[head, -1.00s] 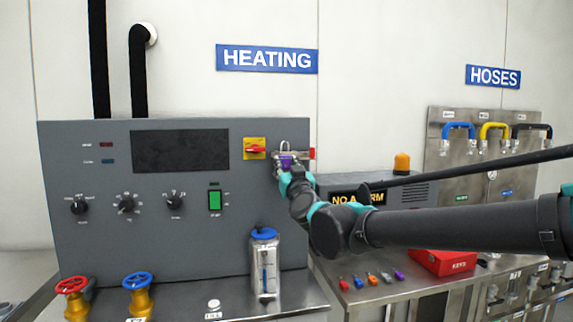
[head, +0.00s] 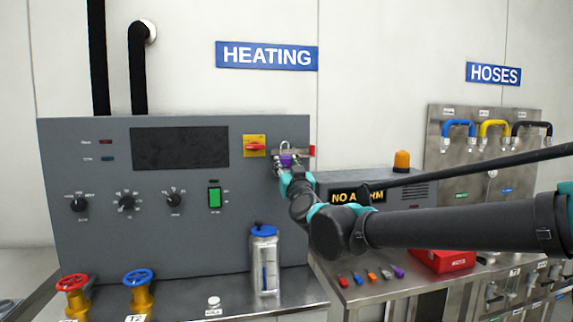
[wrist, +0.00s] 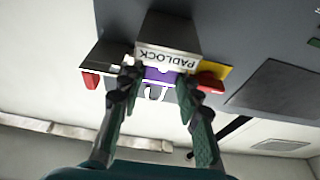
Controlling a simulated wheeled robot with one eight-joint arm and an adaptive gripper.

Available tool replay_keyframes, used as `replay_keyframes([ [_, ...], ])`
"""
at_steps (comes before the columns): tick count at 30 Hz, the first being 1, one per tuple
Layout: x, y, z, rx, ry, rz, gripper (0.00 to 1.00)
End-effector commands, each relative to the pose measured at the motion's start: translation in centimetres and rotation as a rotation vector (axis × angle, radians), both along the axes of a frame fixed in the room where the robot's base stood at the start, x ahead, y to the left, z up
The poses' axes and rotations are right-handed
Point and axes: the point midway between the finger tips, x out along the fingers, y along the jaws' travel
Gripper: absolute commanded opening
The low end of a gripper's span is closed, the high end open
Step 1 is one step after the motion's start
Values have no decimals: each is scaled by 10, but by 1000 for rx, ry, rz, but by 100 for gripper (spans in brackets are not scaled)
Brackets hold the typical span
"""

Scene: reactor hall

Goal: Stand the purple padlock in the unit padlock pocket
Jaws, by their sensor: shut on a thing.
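The purple padlock (head: 287,160) is at the right edge of the grey heating panel, with its shackle pointing up. In the wrist view the purple body (wrist: 158,75) shows between my fingertips, beside the pocket labelled PADLOCK (wrist: 168,57). My gripper (head: 285,168) is shut on the padlock. It also shows in the wrist view (wrist: 158,85), with a finger on each side of the body. The padlock is at the pocket, but I cannot tell whether its base rests inside. The label and fingers hide part of it.
A red-and-yellow rotary switch (head: 255,147) is just left of the padlock. A red piece (head: 312,152) sticks out to its right. A bottle with a blue lid (head: 264,262) stands below on the bench. Several coloured keys (head: 371,276) lie by a red box (head: 443,261).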

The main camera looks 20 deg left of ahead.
Motion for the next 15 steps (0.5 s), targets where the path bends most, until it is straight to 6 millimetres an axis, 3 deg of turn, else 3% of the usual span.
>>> replay_keyframes([
  [15, 0, 0, -7, 0, 0, 0, 4],
])
